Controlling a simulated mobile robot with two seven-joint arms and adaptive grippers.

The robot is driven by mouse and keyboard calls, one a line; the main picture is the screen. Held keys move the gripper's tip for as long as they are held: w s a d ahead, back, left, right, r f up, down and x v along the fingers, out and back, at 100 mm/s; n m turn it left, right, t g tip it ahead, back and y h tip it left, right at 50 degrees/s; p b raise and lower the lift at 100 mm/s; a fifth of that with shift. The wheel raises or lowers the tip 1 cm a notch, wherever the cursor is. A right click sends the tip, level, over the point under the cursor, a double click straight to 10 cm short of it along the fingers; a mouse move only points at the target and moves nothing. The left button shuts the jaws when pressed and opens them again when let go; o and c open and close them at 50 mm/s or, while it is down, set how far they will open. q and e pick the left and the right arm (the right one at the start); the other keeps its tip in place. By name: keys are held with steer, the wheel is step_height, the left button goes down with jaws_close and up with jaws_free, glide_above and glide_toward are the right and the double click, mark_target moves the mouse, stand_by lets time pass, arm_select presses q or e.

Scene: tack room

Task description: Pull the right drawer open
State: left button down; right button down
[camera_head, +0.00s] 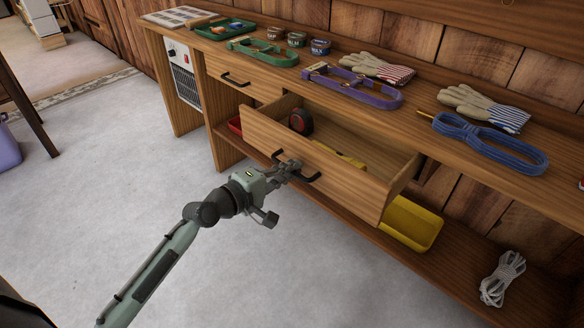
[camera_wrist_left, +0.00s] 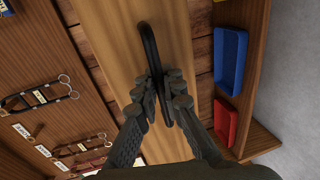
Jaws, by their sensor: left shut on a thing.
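The right drawer (camera_head: 345,185) is pulled well out of the wooden bench, and its inside shows. A dark tape measure (camera_head: 301,122) and a yellow item (camera_head: 340,153) lie in it. Its black handle (camera_head: 308,176) is on the front panel and also shows in the left wrist view (camera_wrist_left: 149,48). My left gripper (camera_head: 288,168) is shut on this handle. In the left wrist view the fingers (camera_wrist_left: 165,98) close around one end of the bar. The left drawer (camera_head: 240,79) is closed. My right gripper is in neither view.
The bench top (camera_head: 330,68) holds collars, gloves (camera_head: 375,69), tins and a blue rope (camera_head: 490,140). Under the drawer, a lower shelf holds a yellow tray (camera_head: 411,224) and white rope (camera_head: 502,278). The grey floor (camera_head: 90,190) in front is clear.

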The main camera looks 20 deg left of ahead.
arm_select(q)
steer(key=c, duration=1.9)
jaws_free()
steer(key=shift+s, duration=0.1)
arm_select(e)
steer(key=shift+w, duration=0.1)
arm_select(q)
steer(key=v, duration=1.2)
